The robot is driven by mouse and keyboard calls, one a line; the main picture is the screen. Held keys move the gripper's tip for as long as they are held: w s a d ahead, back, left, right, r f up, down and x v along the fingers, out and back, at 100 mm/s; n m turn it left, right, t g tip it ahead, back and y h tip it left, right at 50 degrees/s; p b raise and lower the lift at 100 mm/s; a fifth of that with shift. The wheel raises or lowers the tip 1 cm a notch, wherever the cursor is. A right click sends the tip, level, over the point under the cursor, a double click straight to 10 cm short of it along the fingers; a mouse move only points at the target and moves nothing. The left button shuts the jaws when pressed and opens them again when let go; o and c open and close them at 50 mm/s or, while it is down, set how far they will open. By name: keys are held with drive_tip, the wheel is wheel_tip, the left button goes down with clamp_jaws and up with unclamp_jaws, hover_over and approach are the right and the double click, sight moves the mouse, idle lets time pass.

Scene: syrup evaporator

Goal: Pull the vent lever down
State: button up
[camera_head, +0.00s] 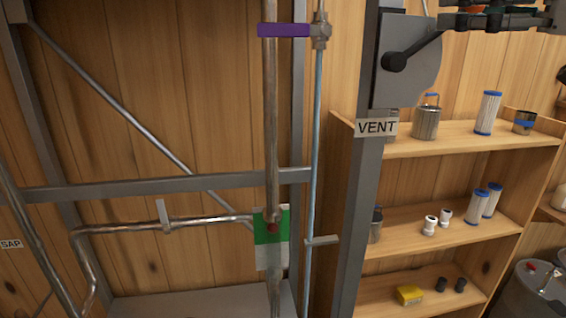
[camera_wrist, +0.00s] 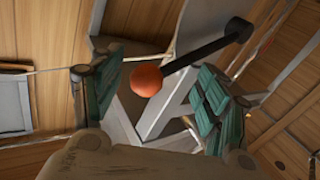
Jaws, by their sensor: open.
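The vent lever is a black bar on a grey plate (camera_head: 412,45), with its round black pivot (camera_head: 394,61) above the VENT label (camera_head: 377,127). The bar slants up and right from the pivot; its upper end is partly hidden by my gripper (camera_head: 487,18). In the wrist view, the orange ball knob (camera_wrist: 146,80) shows between the green-padded fingers of my gripper (camera_wrist: 160,92), closer to the left one. The bar runs up right to the black pivot (camera_wrist: 238,28). My fingers are open; I cannot tell if either touches the knob.
A grey post (camera_head: 354,220) carries the vent plate. A wooden shelf (camera_head: 455,145) with filters, cans and fittings stands behind at the right. Left of the post are pipes, a purple-handled valve (camera_head: 284,30) and a green-and-white plate (camera_head: 271,255).

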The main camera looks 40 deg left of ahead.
drive_tip(key=shift+w, duration=0.1)
drive_tip(key=shift+d, duration=0.1)
drive_tip(key=c, duration=1.5)
drive_tip(key=shift+f, duration=0.2)
drive_tip(key=b, duration=0.1)
drive_tip(key=f+m+b, duration=0.1)
drive_tip(key=f+y, duration=0.1)
drive_tip(key=shift+w+d+f+m+b, duration=0.1)
drive_tip(key=shift+w+d+m+b, duration=0.2)
drive_tip(key=shift+w+d+b, duration=0.1)
wheel_tip(320, 180, down, 7)
drive_tip(key=w+m+t+y+b, duration=0.1)
drive_tip(key=m+t+y+b, duration=0.2)
drive_tip(key=m+b, duration=0.4)
drive_tip(key=shift+d+f+m+t, duration=0.2)
drive_tip(key=shift+d+m+t, duration=0.1)
drive_tip(key=shift+d+m, duration=0.15)
drive_tip(key=f+m+t+b, duration=0.2)
drive_tip(key=m, duration=0.1)
drive_tip(key=shift+s+a+f+m, duration=0.1)
drive_tip(key=shift+s+a+m, duration=0.05)
drive_tip(key=shift+s+m, duration=0.1)
drive_tip(key=shift+c, duration=0.6)
drive_tip(key=shift+s+a+f+m+t+b, duration=0.25)
drive_tip(key=shift+f+m+t, duration=0.25)
drive_tip(key=shift+m+t, duration=0.45)
drive_tip(key=shift+s+a+f+m+t+b, duration=0.1)
drive_tip(key=shift+f+m+t+b, duration=0.4)
drive_tip(key=shift+m, duration=0.65)
clamp_jaws()
